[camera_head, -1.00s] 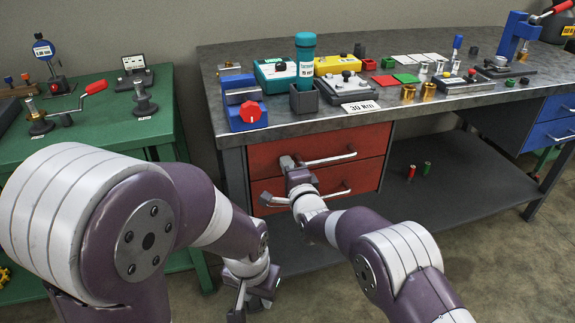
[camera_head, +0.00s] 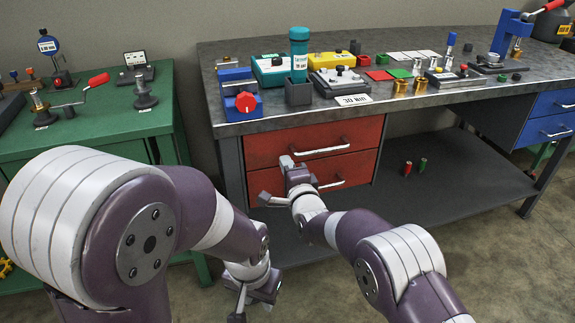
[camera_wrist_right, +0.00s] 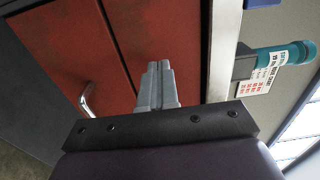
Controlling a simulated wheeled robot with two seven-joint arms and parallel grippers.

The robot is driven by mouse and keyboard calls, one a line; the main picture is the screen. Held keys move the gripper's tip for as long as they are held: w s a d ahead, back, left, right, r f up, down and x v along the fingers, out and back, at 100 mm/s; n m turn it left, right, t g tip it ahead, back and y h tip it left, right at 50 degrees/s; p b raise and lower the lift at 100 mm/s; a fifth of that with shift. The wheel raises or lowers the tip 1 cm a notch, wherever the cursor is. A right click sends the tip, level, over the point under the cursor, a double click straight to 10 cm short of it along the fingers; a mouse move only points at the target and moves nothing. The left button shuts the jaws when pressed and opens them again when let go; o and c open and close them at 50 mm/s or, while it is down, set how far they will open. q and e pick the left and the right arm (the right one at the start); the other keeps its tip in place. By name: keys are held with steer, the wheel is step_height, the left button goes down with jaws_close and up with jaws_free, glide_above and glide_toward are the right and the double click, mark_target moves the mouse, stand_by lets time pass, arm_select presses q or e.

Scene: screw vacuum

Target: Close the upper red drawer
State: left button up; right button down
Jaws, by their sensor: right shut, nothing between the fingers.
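The upper red drawer (camera_head: 345,134) is under the left part of the workbench top. Its front looks about flush with the lower red drawer (camera_head: 352,170) in the head view. My right gripper (camera_head: 286,161) is shut and empty, with its fingertips at the left part of the upper drawer's front, near the left end of its handle (camera_head: 325,149). In the right wrist view the shut fingers (camera_wrist_right: 158,66) point at the upper drawer front (camera_wrist_right: 185,40); whether they touch is unclear. My left gripper (camera_head: 240,312) hangs low at the bottom, away from the drawers; its jaws are unclear.
The workbench top (camera_head: 420,110) carries a blue vise (camera_head: 238,100), a teal flashlight (camera_head: 299,50) and several tools. A dark lower shelf (camera_head: 440,180) holds two small cylinders. Blue drawers (camera_head: 550,130) are at the right. A green table (camera_head: 90,125) stands at the left.

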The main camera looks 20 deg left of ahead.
steer(key=p+v, duration=0.2)
steer(key=v, duration=0.7)
steer(key=s+d+f+n+g+h, duration=0.3)
steer(key=d+f+n+g, duration=0.1)
steer(key=f+n, duration=0.15)
steer(key=s+d+f+n+g+h, duration=0.2)
steer(key=s+d+f+n+g, duration=0.15)
steer(key=f, duration=0.35)
steer(key=s+d+r+n+g+h, duration=0.25)
steer(key=s+d, duration=0.55)
steer(key=d, duration=0.4)
steer(key=s+d+r+n+g+h, duration=0.1)
steer(key=s+d+n+g+h, duration=0.2)
steer(key=s+d, duration=0.7)
steer(key=w+d+r+m+p, duration=0.1)
steer(key=d+r+m+p, duration=0.25)
steer(key=d+r, duration=0.3)
step_height(320, 180, up, 27)
steer(key=p, duration=2.7)
steer(key=shift+w, duration=0.25)
